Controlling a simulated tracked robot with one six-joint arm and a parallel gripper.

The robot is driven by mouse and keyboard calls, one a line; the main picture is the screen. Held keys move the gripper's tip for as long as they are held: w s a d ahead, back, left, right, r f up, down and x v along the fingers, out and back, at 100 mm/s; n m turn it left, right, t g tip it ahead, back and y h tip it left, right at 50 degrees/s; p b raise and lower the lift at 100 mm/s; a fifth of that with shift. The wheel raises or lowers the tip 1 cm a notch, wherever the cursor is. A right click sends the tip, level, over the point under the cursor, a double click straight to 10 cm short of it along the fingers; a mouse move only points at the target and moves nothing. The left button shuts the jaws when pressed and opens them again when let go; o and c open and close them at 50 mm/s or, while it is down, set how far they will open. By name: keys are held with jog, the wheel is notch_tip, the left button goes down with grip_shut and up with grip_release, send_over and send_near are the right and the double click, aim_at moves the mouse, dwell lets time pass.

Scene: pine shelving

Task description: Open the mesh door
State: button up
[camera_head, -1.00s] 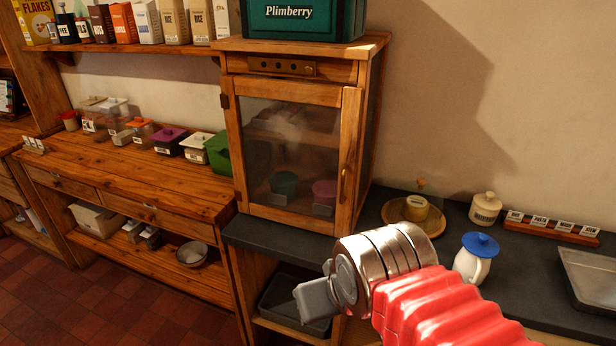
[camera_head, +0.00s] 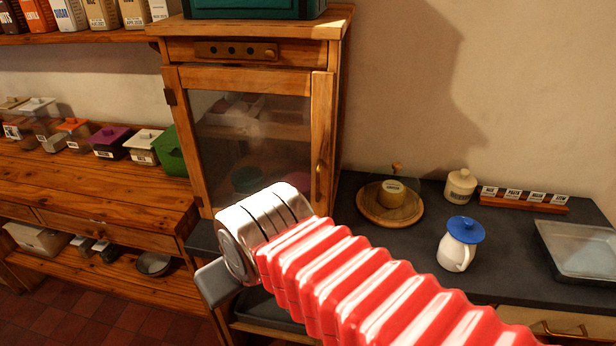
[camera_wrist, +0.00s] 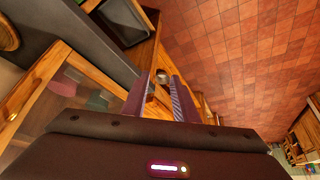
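The mesh door (camera_head: 255,135) is the wood-framed, see-through front of the small pine cabinet (camera_head: 335,60) in the head view. It looks shut. A small handle (camera_head: 318,172) sits on its right stile, and a hinge shows on the left. Dim containers show behind the mesh. My arm crosses in front of the door's lower part and hides it. In the wrist view, the door frame (camera_wrist: 40,80) lies at the left, apart from my gripper (camera_wrist: 160,103). My gripper's two fingers are spread with nothing visible between them.
A dark counter holds a round wooden board (camera_head: 375,214) with a glass-covered item, a lidded cream jar (camera_head: 461,186), a white jug with a blue lid (camera_head: 459,245) and a metal tray (camera_head: 585,255). A green box (camera_head: 258,8) stands on the cabinet. Pine shelving stands left; tiled floor is clear.

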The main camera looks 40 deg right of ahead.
jog(key=m+g+h, duration=0.2)
jog(key=m+h, duration=0.1)
jog(key=m, duration=0.5)
send_near(318, 178)
notch_tip(318, 178, up, 2)
jog(key=shift+s+a+r, duration=0.15)
jog(key=shift+s+a, duration=0.1)
jog(key=shift+a, duration=0.05)
jog(key=x, duration=1.3)
jog(key=shift+f, duration=0.4)
jog(key=shift+c, duration=0.5)
grip_shut()
